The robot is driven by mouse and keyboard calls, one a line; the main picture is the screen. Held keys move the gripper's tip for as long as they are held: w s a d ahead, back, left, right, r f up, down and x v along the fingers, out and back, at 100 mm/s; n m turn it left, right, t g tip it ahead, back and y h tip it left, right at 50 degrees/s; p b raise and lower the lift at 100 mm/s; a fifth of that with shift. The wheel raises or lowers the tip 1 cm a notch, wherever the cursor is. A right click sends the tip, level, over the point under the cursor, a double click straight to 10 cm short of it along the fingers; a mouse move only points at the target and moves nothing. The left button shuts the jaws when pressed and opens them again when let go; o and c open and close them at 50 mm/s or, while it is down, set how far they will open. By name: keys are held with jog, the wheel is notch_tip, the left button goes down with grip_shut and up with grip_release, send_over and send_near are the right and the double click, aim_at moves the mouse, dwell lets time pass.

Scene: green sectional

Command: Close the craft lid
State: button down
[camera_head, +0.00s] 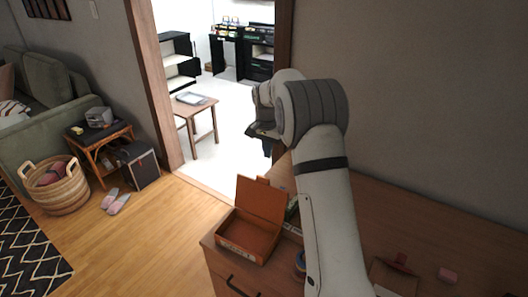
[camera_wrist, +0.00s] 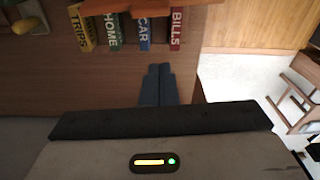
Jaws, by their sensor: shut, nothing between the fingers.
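The orange-brown craft box (camera_head: 240,251) stands on the near left corner of the wooden cabinet top in the head view. Its lid (camera_head: 261,199) is open, standing up roughly upright at the back of the box. An orange edge at the top of the wrist view (camera_wrist: 135,6) looks like part of this box or lid; which part I cannot tell. My gripper (camera_wrist: 159,72) is shut and empty, apart from the orange edge. In the head view my gripper (camera_head: 266,138) is above and behind the lid, partly hidden by my arm.
Upright files labelled TRIPS, HOME, CAR and BILLS (camera_wrist: 145,32) stand close to the orange edge. My arm covers part of the cabinet top (camera_head: 440,230). Open floor lies left of the cabinet.

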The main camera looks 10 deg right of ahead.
notch_tip(320, 180, down, 7)
jog(key=s+a+p, duration=0.1)
jog(key=s+p, duration=0.1)
jog(key=p, duration=0.1)
jog(key=shift+s+a+r, duration=0.15)
jog(key=shift+s+a, duration=0.05)
jog(key=shift+a, duration=0.05)
jog(key=shift+s, duration=0.1)
